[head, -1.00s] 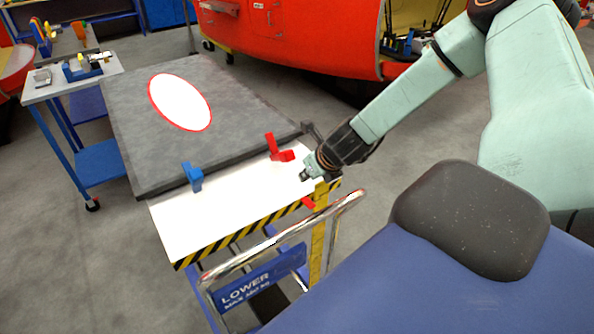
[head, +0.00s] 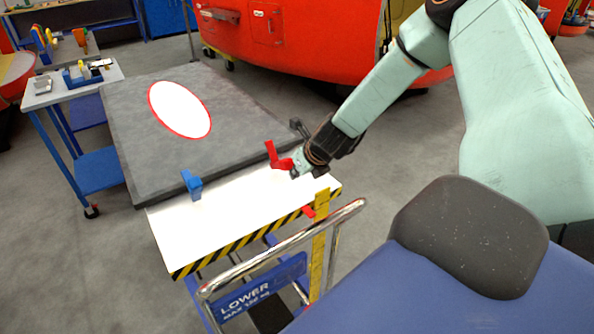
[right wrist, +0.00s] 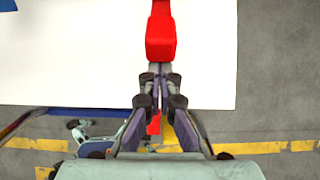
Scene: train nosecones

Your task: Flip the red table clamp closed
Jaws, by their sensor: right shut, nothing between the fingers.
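The red table clamp (head: 274,155) stands at the edge of the dark grey panel, with one part upright and a foot pointing right. My right gripper (head: 296,172) is shut and empty, with its fingertips right at the clamp's right end; I cannot tell whether they touch it. In the right wrist view the red clamp (right wrist: 161,35) lies straight ahead of the closed fingertips (right wrist: 154,75). My left gripper is not in view.
A blue clamp (head: 193,184) sits on the same panel edge to the left. The grey panel (head: 130,120) with a white oval lies on the white table (head: 235,215). A trolley with a metal handle (head: 280,245) stands in front. A small side table (head: 50,92) is at left.

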